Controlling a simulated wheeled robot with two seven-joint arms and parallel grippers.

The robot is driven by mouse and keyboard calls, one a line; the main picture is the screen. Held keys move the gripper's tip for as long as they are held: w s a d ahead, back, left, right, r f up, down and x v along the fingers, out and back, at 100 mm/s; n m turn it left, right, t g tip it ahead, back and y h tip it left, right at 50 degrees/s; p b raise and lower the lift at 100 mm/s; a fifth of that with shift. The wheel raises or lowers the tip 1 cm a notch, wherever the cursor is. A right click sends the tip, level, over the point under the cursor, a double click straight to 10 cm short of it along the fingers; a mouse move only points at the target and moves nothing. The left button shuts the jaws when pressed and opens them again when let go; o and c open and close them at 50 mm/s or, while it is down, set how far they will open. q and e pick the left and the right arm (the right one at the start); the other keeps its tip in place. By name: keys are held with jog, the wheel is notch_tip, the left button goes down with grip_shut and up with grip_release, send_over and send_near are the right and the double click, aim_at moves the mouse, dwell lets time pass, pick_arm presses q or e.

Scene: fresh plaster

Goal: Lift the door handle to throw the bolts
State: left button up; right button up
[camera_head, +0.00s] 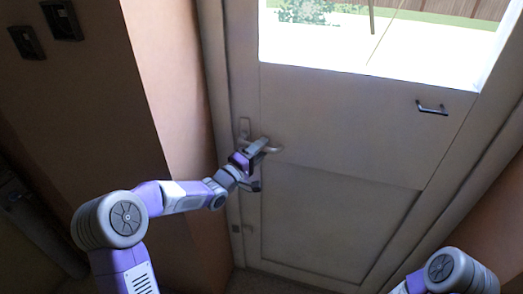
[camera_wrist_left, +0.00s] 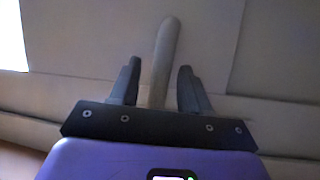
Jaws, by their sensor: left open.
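The door (camera_head: 335,130) is pale with a window above, and it appears shut in its frame. Its lever handle (camera_head: 274,150) points right from a plate on the door's left side, looking roughly level. My left gripper (camera_head: 261,165) is at the handle, partly covering it in the head view. In the left wrist view, the handle (camera_wrist_left: 167,45) runs between the two dark fingers of the open left gripper (camera_wrist_left: 159,68), with gaps visible on both sides. My right gripper is out of view; only part of my right arm shows at the lower right.
A small dark pull (camera_head: 431,108) sits on the door's upper right. A small fitting (camera_head: 248,230) is low on the door's left edge. An orange wall (camera_head: 165,80) stands close on the left, with dark switches (camera_head: 62,20) on it.

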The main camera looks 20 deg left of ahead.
pick_arm(q)
jog(key=shift+w+d, duration=0.15)
jog(key=shift+w, duration=0.15)
grip_shut()
jog(key=shift+r, duration=0.15)
jog(key=r+n, duration=0.1)
jog(key=n, duration=0.1)
jog(key=n+t+p, duration=0.1)
jog(key=shift+r+n+t, duration=0.3)
jog(key=shift+r+n, duration=0.1)
jog(key=shift+a+r+n+t+y, duration=0.3)
jog(key=shift+r+n+y, duration=0.2)
jog(key=shift+n, duration=0.6)
jog(key=shift+a+r+n+t+y, duration=0.2)
jog(key=shift+r+n+t+y, duration=0.25)
jog(key=shift+n, duration=0.65)
jog(key=shift+a+r+n+t+y, duration=0.3)
jog(key=shift+r+n+y, duration=0.2)
jog(key=shift+n, duration=0.6)
jog(key=shift+r, duration=0.1)
